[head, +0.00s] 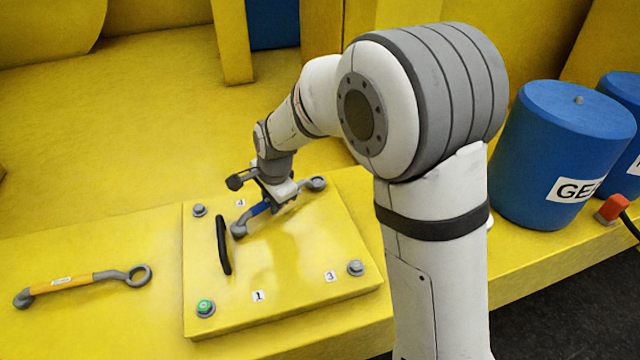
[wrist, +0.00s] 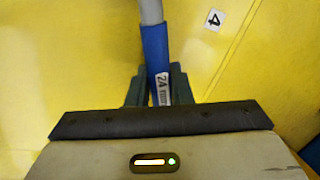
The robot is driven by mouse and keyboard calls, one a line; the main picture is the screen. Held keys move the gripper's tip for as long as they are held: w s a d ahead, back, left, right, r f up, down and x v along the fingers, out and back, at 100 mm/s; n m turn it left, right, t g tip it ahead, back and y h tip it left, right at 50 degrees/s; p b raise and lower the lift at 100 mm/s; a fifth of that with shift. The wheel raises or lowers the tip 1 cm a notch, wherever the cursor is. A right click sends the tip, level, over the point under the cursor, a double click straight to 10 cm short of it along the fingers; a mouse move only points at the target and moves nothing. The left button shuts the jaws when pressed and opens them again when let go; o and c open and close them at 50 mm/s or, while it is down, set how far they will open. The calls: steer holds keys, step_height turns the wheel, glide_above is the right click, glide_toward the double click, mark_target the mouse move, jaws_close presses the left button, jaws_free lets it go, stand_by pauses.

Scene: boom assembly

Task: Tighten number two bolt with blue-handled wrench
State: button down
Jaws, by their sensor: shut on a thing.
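The blue-handled wrench (head: 258,208) is in my gripper (head: 272,197), over the back part of the yellow plate. In the wrist view its handle (wrist: 155,48), marked 24 mm, lies between the two fingers of my gripper (wrist: 158,88). One grey end of the wrench points toward the front left. The ring end (head: 316,183) is at the plate's back right corner.
The yellow plate (head: 290,300) carries a black handle (head: 223,246), a green-topped bolt (head: 205,307) by label 1, a bolt (head: 355,268) by label 3 and a bolt (head: 199,210) at back left. An orange-handled wrench (head: 70,284) lies left. A blue drum (head: 545,160) stands right.

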stand_by(0.4)
steer(key=shift+w+a+m, duration=0.3)
steer(key=shift+w+m, duration=0.1)
steer(key=shift+r, duration=0.1)
steer(key=shift+w+a+m, duration=0.25)
steer(key=shift+w+m, duration=0.1)
steer(key=shift+m, duration=0.05)
stand_by(0.4)
steer(key=shift+s+d+n, duration=0.35)
steer(key=shift+s+n, duration=0.2)
steer(key=shift+n, duration=0.05)
steer(key=shift+r+p, duration=1.3)
steer(key=shift+r, duration=0.8)
